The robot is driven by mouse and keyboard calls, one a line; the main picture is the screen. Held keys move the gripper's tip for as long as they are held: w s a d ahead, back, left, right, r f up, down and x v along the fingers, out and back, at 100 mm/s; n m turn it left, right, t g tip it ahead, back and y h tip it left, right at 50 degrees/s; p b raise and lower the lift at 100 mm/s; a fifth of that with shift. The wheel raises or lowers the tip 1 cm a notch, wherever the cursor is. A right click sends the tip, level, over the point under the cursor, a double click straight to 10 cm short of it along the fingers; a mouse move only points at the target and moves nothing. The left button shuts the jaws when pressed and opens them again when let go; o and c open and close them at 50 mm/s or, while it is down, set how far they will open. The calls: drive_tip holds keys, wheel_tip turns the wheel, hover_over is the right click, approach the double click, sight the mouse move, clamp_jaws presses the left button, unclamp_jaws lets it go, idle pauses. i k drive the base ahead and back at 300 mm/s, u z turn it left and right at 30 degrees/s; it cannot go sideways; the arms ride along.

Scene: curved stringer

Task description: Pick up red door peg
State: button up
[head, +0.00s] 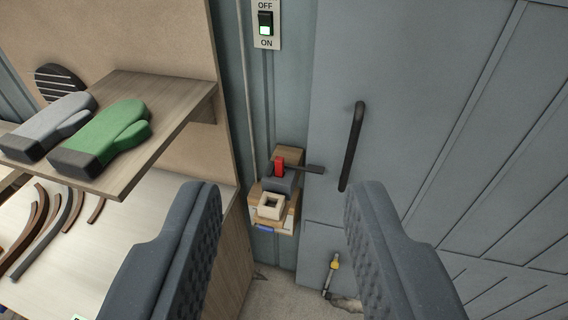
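The red door peg (279,168) is a small red piece standing in a dark grey block on a wooden bracket (290,156) beside the door. A dark flat bar (308,169) runs from the block area toward the door (420,120). My gripper (275,205) is open and empty, with its two dark padded fingers spread wide at the left and right of the bracket in the picture. The peg shows between and beyond the fingertips, apart from them. The peg's lower end is hidden in the block.
A cream square socket (270,206) sits below the peg. The door has a black handle (352,146). An OFF/ON switch (266,24) is above. At left, a shelf (185,100) holds a grey mitten (45,125) and a green mitten (105,135); curved strips (50,235) lie below.

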sight(279, 162)
drive_tip(key=i, duration=0.85)
drive_tip(key=u, duration=0.1)
